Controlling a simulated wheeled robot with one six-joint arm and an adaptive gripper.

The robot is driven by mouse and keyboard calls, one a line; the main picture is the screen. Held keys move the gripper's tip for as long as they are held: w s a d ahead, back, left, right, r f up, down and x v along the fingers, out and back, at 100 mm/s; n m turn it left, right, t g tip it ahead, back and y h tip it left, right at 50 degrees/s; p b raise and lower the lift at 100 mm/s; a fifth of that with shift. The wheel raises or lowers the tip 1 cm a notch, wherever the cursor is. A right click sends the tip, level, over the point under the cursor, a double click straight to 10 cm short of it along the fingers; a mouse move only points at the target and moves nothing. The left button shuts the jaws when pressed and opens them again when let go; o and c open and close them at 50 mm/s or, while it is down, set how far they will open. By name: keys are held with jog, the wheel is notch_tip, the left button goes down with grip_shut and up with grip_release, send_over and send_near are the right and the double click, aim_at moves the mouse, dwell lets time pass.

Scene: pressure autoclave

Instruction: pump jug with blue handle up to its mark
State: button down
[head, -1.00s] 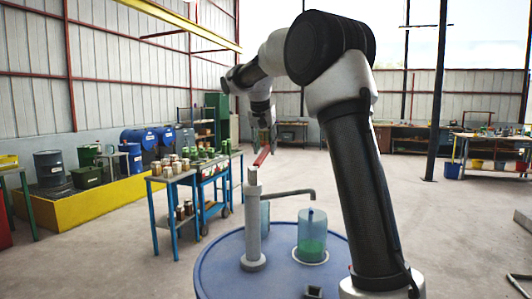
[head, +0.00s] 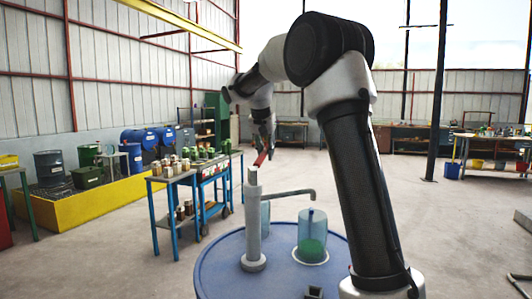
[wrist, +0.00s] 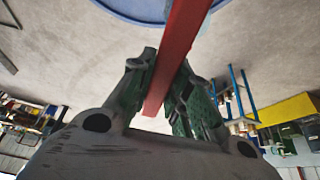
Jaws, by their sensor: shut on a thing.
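A clear jug (head: 312,228) with a blue handle stands upright on the blue drum (head: 225,262), below the end of the pump spout (head: 290,193). Green liquid fills its lower part; I cannot make out its mark. The grey pump column (head: 254,225) stands on the drum, left of this jug. Its red lever (head: 259,160) slants up from the column top. My gripper (head: 268,150) is shut on the lever, near its outer end. In the wrist view, the red bar (wrist: 180,55) runs between the fingers of my gripper (wrist: 160,95).
A second clear vessel (head: 265,215) stands partly hidden behind the pump column. A small dark block (head: 314,292) is at the drum's near edge. A blue cart (head: 190,185) with bottles stands to the left. Open floor lies around the drum.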

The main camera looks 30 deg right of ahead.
jog(key=r, duration=0.1)
jog(key=s+r+t+h, duration=0.1)
jog(key=a+r+t, duration=0.1)
jog(key=r, duration=0.1)
jog(key=shift+s+h, duration=0.15)
jog(key=shift+h, duration=0.15)
jog(key=c, duration=1.3)
grip_release()
jog(key=shift+a, duration=0.1)
jog(key=v, duration=1.2)
jog(key=shift+s+f, duration=0.1)
jog(key=shift+f, duration=0.05)
